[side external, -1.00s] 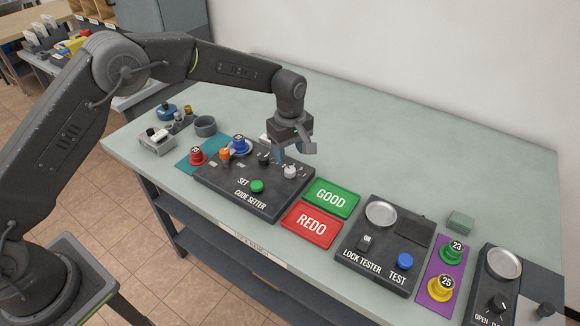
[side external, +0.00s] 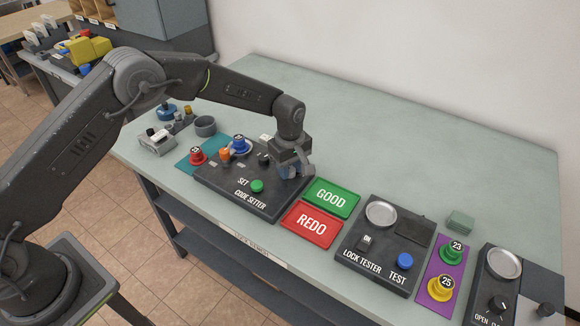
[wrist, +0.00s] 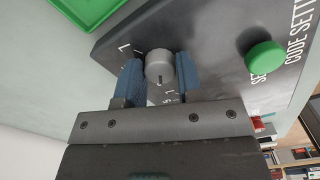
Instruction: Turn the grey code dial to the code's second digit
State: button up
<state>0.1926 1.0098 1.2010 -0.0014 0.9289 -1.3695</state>
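The grey code dial (wrist: 160,66) is a round knob at the end of the code setter (side external: 215,187), a dark panel. In the wrist view it lies between the two blue fingertips of my gripper (wrist: 160,80), one on each side. The fingers look open around it; a firm grip does not show. In the side view my gripper (side external: 291,172) is down over the right end of the panel and hides the dial. Small white marks surround the dial; its setting is not clear to me.
A green SET button (side external: 257,186) sits close by on the panel. Green GOOD (side external: 331,197) and red REDO (side external: 311,225) trays lie to the right. A red piece (side external: 197,155), an orange knob (side external: 225,154) and a blue piece (side external: 239,143) stand at the left.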

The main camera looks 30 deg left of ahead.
jog(key=c, duration=0.4)
jog(key=shift+c, duration=0.2)
jog(key=m, duration=0.5)
jog(key=shift+m, duration=0.4)
jog(key=m, duration=1.1)
jog(key=shift+m, duration=0.4)
jog(key=m, duration=0.6)
